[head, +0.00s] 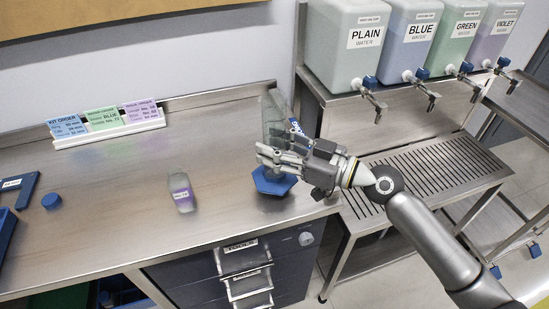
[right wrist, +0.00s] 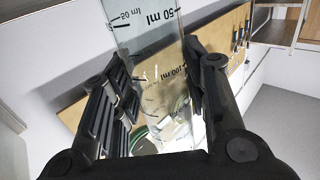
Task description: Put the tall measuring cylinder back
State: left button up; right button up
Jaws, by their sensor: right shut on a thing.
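The tall measuring cylinder (head: 274,118) is clear, with a blue six-sided base (head: 273,181). It stands at the right end of the steel bench in the head view, looking nearly upright. My right gripper (head: 270,158) is shut on its lower part, just above the base. In the right wrist view the clear, marked wall of the cylinder (right wrist: 152,50) lies between the two fingers (right wrist: 160,105). Whether the base touches the bench is hard to tell. My left gripper is not in view.
A blue cap (head: 51,201) and blue frame (head: 18,190) lie far left. A card rack (head: 108,132) stands at the back. Water tanks (head: 345,50) stand right, above a slatted drain (head: 430,172).

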jog(key=shift+w+f, duration=0.2)
jog(key=shift+f, duration=1.6)
jog(key=shift+a, duration=0.1)
jog(key=shift+f, duration=0.15)
jog(key=o, duration=1.2)
